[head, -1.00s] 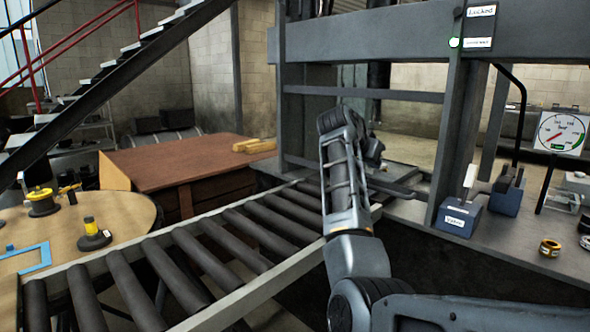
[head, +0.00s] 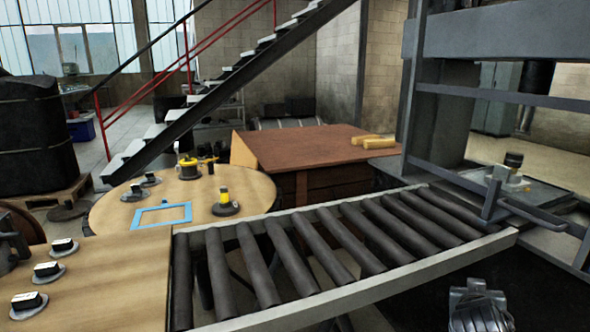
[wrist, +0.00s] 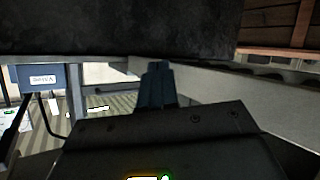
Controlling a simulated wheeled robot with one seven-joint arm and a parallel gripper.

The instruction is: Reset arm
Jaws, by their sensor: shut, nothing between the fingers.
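My gripper (wrist: 157,85) shows in the wrist view, its two dark fingers together in the middle, shut with nothing between them. A large dark surface fills the top of that view, close to the fingertips; I cannot tell what it is or whether they touch. In the head view only a grey part of my arm shows, low at the right, beside the roller conveyor (head: 330,245). The fingers are not visible there.
A round wooden table (head: 112,212) with a blue frame (head: 162,214) stands left of the conveyor. The press frame (head: 470,37) stands at the right. A brown bench (head: 300,148) is behind. A blue labelled block (wrist: 42,78) shows in the wrist view.

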